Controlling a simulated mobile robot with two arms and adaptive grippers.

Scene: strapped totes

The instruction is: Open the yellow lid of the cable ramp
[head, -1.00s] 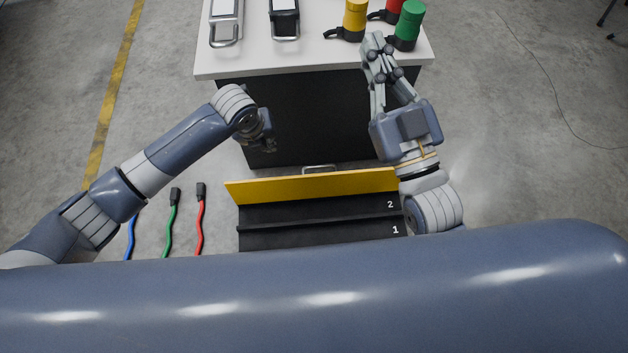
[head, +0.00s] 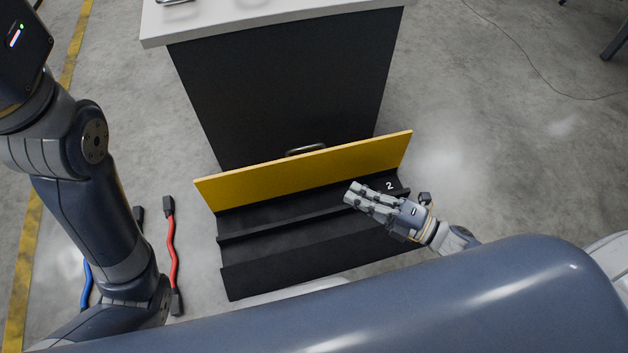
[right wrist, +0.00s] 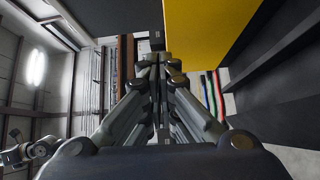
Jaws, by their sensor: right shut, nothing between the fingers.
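The cable ramp (head: 290,255) is a black channelled base on the floor in front of the cabinet. Its yellow lid (head: 305,172) stands raised along the far edge, upright and leaning slightly back, with the channels exposed. In the right wrist view the lid (right wrist: 205,30) fills the upper right. My right gripper (head: 352,194) is shut and empty, over the right part of the channels near the number 2, on the near side of the lid. I cannot tell whether it touches the ramp. My left arm comes in at the left; its gripper is out of frame.
A black cabinet with a white top (head: 270,22) stands behind the lid. A metal handle (head: 306,150) shows just beyond the lid. A red cable (head: 171,250) and a blue cable (head: 87,285) lie on the floor at left. Floor right of the ramp is clear.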

